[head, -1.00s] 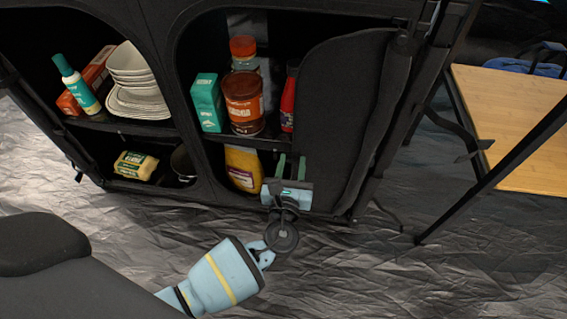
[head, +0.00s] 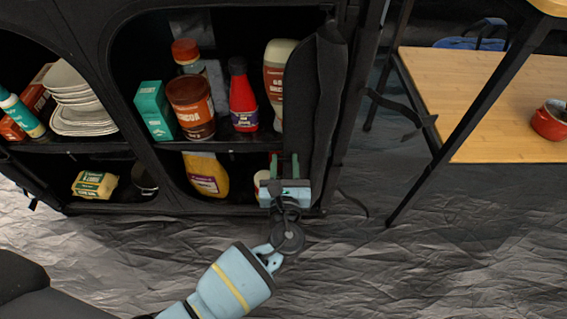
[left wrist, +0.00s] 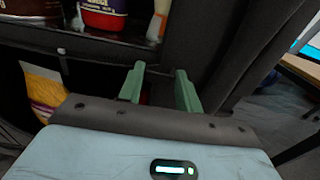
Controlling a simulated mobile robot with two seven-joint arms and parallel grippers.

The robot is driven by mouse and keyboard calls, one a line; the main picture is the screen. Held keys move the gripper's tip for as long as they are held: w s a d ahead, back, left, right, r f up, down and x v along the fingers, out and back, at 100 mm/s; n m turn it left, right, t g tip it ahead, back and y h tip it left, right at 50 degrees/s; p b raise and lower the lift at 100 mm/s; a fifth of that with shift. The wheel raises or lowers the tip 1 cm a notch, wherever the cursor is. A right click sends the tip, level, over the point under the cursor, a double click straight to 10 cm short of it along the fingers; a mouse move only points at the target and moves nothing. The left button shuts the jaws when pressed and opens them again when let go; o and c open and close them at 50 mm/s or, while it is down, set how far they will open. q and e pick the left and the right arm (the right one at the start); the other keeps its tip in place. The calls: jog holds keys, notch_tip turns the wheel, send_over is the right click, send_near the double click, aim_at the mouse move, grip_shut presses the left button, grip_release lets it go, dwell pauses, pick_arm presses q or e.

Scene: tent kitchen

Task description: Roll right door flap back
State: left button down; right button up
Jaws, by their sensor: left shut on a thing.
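The right door flap (head: 317,105) is dark cloth. In the head view it is bunched into a narrow upright roll along the right side of the right cabinet opening. My left gripper (head: 284,168) is at the lower part of the flap, low in front of the opening, shut on its cloth. In the left wrist view the green fingers of my left gripper (left wrist: 160,88) stand upright against the dark flap (left wrist: 213,60). The exact grip on the cloth is hard to make out. My right gripper is not in view.
The right opening shows a teal box (head: 155,110), a brown jar (head: 191,107), a red bottle (head: 242,95) and a pale bottle (head: 276,82) on its shelf. A yellow bottle (head: 205,174) stands below. A wooden table (head: 470,92) stands to the right. The floor in front is clear.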

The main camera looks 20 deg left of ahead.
pick_arm(q)
jog(key=c, duration=1.4)
grip_release()
jog(key=o, duration=0.4)
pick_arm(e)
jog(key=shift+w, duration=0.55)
pick_arm(q)
jog(key=shift+s, duration=0.1)
jog(key=p+v, duration=0.2)
jog(key=v, duration=0.5)
jog(key=shift+s, duration=0.35)
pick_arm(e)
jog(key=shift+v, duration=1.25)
pick_arm(q)
jog(key=shift+d, duration=0.15)
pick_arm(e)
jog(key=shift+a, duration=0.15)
